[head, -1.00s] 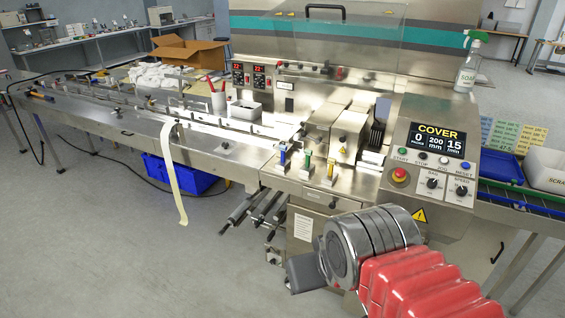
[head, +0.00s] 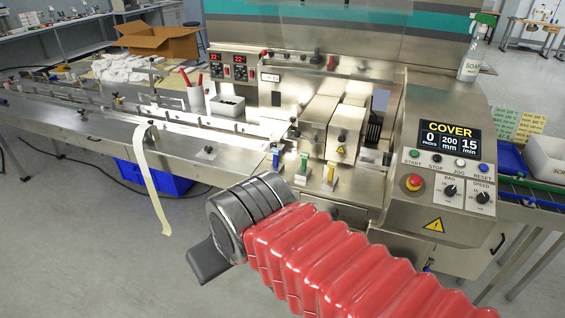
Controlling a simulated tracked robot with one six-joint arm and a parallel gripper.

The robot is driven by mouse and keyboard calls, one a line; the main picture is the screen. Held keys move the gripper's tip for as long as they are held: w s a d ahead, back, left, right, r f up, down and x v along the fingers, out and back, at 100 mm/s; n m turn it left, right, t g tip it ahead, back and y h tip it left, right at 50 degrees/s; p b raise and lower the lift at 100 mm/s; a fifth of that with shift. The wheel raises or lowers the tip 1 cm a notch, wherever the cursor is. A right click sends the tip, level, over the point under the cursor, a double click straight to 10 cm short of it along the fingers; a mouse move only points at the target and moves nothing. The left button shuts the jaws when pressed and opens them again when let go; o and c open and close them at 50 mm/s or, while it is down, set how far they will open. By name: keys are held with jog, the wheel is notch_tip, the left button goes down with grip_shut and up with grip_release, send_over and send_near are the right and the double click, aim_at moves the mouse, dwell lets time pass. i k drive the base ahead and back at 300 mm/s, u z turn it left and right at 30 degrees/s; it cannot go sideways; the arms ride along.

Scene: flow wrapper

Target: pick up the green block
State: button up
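A small upright green piece (head: 304,162), which looks like the green block, stands on a small metal base on the front ledge of the wrapping machine. A similar blue piece (head: 276,157) is to its left and a yellow one (head: 331,172) to its right. My arm, with a red ribbed sleeve and a silver joint, reaches in from the lower right, in front of and below the green piece. A dark grey part shows at the arm's far end. No gripper fingers can be seen, and nothing visible touches the green piece.
The control panel (head: 449,150) with a red stop button (head: 414,183) stands right of the pieces. Metal jaw housings (head: 330,125) rise just behind them. A pale film strip (head: 152,180) hangs over the conveyor edge at left. A spray bottle (head: 472,52) stands on the machine at right.

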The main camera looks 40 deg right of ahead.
aim_at(303, 173)
jog(key=z, duration=0.25)
jog(key=i, duration=1.15)
jog(key=z, duration=0.6)
